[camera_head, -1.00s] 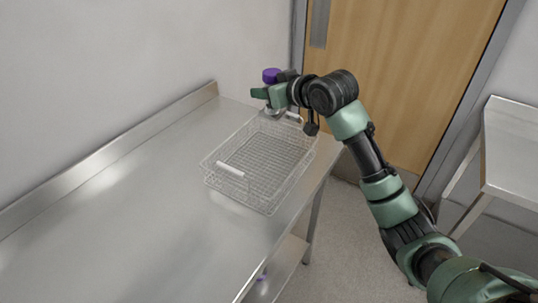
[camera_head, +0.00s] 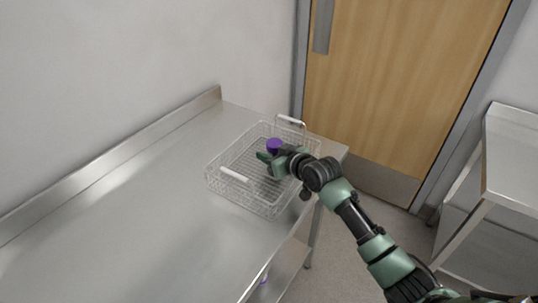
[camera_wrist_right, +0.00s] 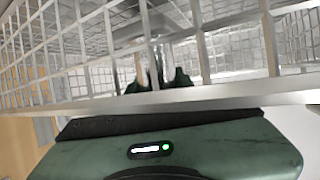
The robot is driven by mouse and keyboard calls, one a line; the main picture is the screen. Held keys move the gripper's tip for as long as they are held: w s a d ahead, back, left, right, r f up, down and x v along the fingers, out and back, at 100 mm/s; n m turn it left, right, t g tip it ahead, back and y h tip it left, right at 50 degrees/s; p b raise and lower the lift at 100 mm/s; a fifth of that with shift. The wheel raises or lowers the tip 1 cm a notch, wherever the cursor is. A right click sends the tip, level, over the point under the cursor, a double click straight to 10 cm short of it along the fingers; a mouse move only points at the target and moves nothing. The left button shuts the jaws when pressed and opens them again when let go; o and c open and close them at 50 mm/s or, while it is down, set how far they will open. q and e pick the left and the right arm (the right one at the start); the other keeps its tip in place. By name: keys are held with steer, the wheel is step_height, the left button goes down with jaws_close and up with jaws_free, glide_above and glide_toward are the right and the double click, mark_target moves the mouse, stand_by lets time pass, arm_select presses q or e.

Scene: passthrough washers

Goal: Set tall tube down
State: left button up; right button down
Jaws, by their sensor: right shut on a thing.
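The tall tube has a purple cap (camera_head: 274,145) in the head view. My right gripper (camera_head: 269,160) is shut on it just below the cap. The tube is upright, inside the outline of the wire basket (camera_head: 222,187); its lower end is hidden behind the gripper, so I cannot tell whether it touches the basket floor. In the right wrist view, the clear tube (camera_wrist_right: 156,60) stands between the green fingertips (camera_wrist_right: 158,82), seen through the basket's wire wall (camera_wrist_right: 80,42). My left gripper is not in view.
The basket stands near the far right end of a steel table (camera_head: 120,215), with two white handles. The table left of it is clear. A wooden door (camera_head: 400,90) is behind, and another steel table (camera_head: 515,150) is at the right.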

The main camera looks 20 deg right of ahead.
steer(key=shift+f, duration=0.3)
steer(key=shift+f, duration=0.1)
steer(key=c, duration=1)
jaws_free()
steer(key=shift+f, duration=0.1)
steer(key=shift+r, duration=0.25)
steer(key=shift+s+d, duration=0.15)
steer(key=shift+s, duration=0.2)
steer(key=v, duration=1.1)
steer(key=shift+s+r+b, duration=0.1)
steer(key=shift+b, duration=0.3)
